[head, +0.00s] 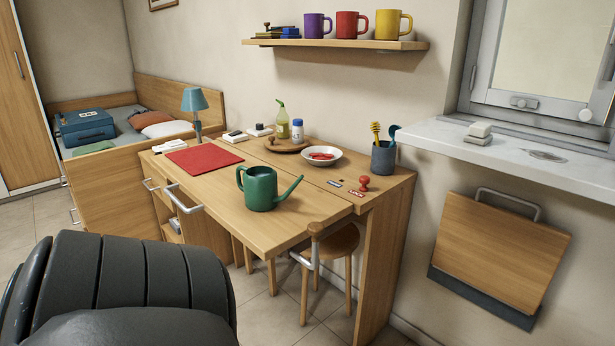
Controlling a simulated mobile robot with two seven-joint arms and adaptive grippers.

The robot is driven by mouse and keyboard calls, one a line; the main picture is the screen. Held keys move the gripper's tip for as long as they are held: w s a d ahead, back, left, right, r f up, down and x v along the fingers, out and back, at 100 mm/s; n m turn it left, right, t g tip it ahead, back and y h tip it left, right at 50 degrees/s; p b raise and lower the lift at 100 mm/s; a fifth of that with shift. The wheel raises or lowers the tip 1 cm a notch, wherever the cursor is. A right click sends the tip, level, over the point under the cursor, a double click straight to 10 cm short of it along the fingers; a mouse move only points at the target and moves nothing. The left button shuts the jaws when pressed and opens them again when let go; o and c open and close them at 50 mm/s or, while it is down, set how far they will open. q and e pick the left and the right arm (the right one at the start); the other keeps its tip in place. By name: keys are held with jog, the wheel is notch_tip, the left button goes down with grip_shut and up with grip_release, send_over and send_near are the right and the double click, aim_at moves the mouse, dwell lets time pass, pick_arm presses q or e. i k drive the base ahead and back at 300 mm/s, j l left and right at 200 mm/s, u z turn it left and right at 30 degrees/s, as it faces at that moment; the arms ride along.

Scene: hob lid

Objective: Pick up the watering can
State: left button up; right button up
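The green watering can (260,188) stands upright on the wooden desk (225,205), near its front edge. Its handle is on the left and its spout points right. A large dark ribbed part of my own body fills the lower left of the head view, apart from the can and in front of the desk. Neither gripper's fingers show in this view. Nothing is touching the can.
A stool (338,241) stands under the desk. The desk around the can is clear.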

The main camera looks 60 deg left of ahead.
aim_at(259, 187)
jog(key=u, duration=2.15)
jog(key=k+l, duration=0.1)
jog(key=l, duration=0.25)
jog(key=k+l+u, duration=0.1)
jog(key=l, duration=0.3)
